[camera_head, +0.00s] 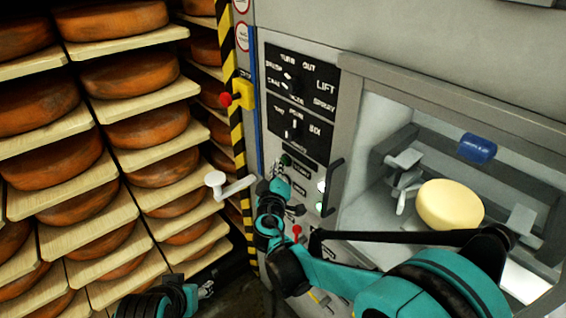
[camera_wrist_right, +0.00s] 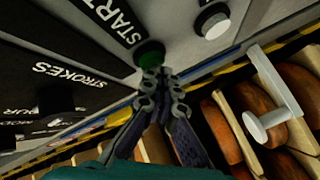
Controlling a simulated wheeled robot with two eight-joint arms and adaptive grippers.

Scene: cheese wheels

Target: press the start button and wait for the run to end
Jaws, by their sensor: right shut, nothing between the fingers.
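The green start button (camera_wrist_right: 149,53) sits on the machine's panel beside the START label in the right wrist view. It also shows small in the head view (camera_head: 286,160). My right gripper (camera_wrist_right: 160,76) is shut and empty, its fingertips right at the button's lower edge; I cannot tell whether they touch or press it. In the head view the right gripper (camera_head: 281,172) is at the panel just below the button. My left gripper (camera_head: 206,289) is low at the bottom of the head view; its jaws are too small to read.
A pale cheese wheel (camera_head: 450,205) and a blue roller (camera_head: 477,148) are inside the machine's windowed chamber. A white handle (camera_head: 228,186) sticks out left of the panel. A red-knobbed yellow box (camera_head: 243,95) is above it. Racks of cheese wheels (camera_head: 130,73) fill the left.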

